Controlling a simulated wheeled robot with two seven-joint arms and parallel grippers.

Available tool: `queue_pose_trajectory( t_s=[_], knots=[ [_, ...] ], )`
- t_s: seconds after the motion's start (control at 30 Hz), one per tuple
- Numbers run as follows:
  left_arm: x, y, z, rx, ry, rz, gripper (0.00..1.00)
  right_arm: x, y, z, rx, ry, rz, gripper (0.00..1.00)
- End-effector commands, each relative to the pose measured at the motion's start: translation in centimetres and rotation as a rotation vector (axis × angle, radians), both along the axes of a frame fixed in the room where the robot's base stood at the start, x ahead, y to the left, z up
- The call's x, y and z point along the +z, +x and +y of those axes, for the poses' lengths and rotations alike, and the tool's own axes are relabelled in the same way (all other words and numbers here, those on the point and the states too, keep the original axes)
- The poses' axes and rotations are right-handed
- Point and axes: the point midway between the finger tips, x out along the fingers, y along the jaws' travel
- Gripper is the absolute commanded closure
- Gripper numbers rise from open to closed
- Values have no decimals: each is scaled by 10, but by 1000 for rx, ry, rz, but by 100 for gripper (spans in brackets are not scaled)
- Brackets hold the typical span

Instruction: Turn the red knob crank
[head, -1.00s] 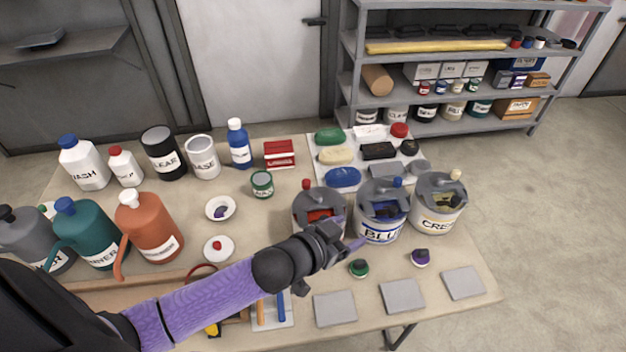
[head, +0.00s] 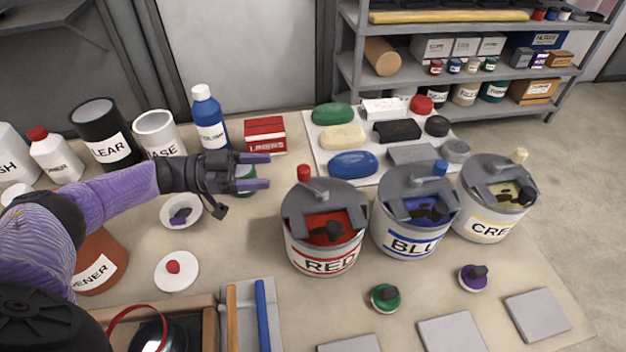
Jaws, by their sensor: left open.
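The red paint can (head: 326,262), labelled RED, stands on the table with a grey crank lid and red paint showing in its opening. The red knob (head: 304,171) stands upright at the back left of that lid. My left gripper (head: 267,171) is open and empty. Its two purple fingers point right toward the red knob, with a gap between the fingertips and the knob. The gripper hides most of a small green can behind it. My right gripper is not in view.
A blue can (head: 408,242) with a blue knob and a cream can (head: 487,226) stand right of the red one. Colored blocks lie on a white board (head: 322,152) behind. A red box (head: 264,133) and blue bottle (head: 208,120) stand behind the gripper.

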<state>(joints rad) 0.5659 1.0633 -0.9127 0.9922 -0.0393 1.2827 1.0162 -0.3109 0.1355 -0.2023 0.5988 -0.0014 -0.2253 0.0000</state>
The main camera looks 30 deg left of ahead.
Motion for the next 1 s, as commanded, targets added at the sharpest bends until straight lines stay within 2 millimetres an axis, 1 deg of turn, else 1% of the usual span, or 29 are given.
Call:
queue_pose_trajectory(
  t_s=[0.03,0.13,0.3,0.4,0.5,0.6,0.83,0.87,0.9,0.97,1.0],
  knots=[
    [-8,1,-1,-1,0,2,29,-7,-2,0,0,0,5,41],
    [-2,7,-13,-4,-3,-1,29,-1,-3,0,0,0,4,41],
    [0,28,-50,-5,-3,-4,29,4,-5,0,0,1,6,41],
    [-1,38,-68,-4,-2,-3,29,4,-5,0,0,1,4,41],
    [-2,45,-80,-3,-1,-2,29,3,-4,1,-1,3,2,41],
    [-2,48,-86,-2,0,-1,29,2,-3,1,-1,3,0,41],
    [-2,49,-86,-1,0,0,29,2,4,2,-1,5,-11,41],
    [-2,49,-86,-1,0,0,35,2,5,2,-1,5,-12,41],
    [-2,49,-86,-1,0,0,43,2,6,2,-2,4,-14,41],
    [-2,49,-86,-1,0,0,56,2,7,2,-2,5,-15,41],
    [-2,49,-86,-1,0,0,65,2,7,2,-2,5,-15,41]
  ],
)
